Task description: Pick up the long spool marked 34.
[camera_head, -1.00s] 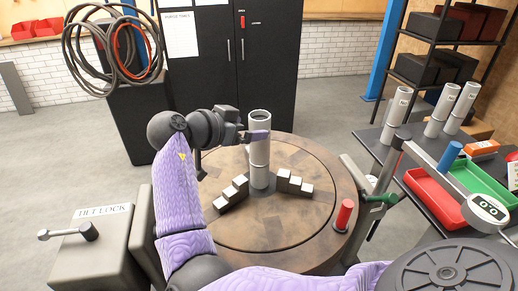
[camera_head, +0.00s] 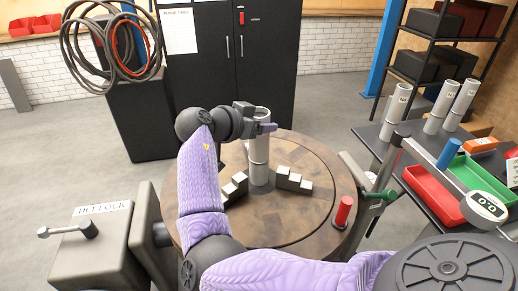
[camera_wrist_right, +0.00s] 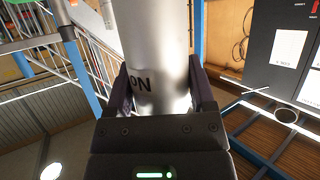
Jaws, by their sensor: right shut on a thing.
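A grey cylindrical spool column (camera_head: 259,152) stands upright near the middle of a round wooden turntable (camera_head: 290,228). A seam shows partway down; I cannot tell whether it is one piece or two stacked. My right gripper (camera_head: 258,126) is shut around its upper part, fingers on both sides. In the right wrist view the silver spool (camera_wrist_right: 155,50) lies between my fingers, with part of some black lettering showing; no 34 is readable. Three more grey spools stand on the right-hand table, including the left one (camera_head: 397,108); their labels are too small to read. My left gripper is not in view.
Pale stepped blocks flank the column, left (camera_head: 235,187) and right (camera_head: 293,180). A red cylinder (camera_head: 343,212) stands at the turntable's right edge. A red tray (camera_head: 432,195) and a gauge (camera_head: 487,206) are at right, a tilt lock box (camera_head: 95,250) at left.

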